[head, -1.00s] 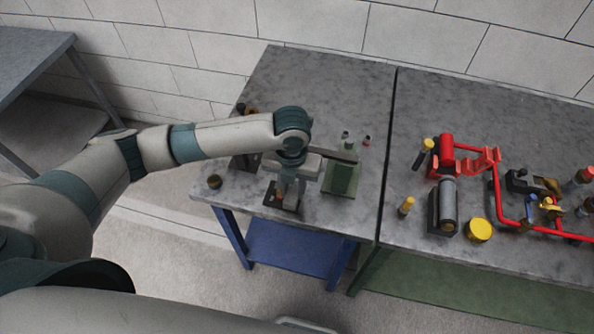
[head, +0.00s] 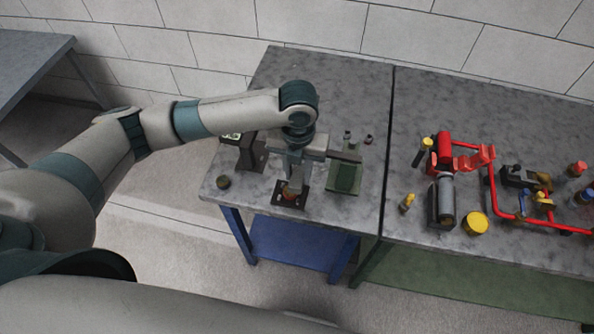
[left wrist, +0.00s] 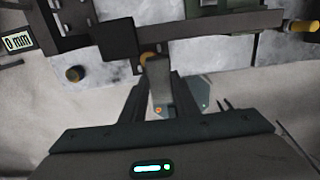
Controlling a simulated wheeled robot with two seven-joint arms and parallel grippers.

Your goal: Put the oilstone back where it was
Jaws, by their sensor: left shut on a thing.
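My left gripper (head: 293,180) is low over the left grey table, at a dark base plate (head: 290,200) near the front edge. In the left wrist view its two fingers (left wrist: 160,102) are shut on a grey-tan block (left wrist: 159,80), seemingly the oilstone. The block's far end is close to a brownish round part (left wrist: 148,57); I cannot tell whether they touch. An orange spot shows under the gripper in the head view. A green tray (head: 343,180) lies just right of the gripper, with a dark bar (head: 345,156) at its back edge. My right gripper is out of view.
A dark stand (head: 252,152) with a small display (head: 232,136) is left of the gripper. A small dark pot (head: 223,182) is near the left edge. Small bottles (head: 348,135) stand behind the tray. The right table carries red pipework (head: 495,195) and a yellow cap (head: 475,223).

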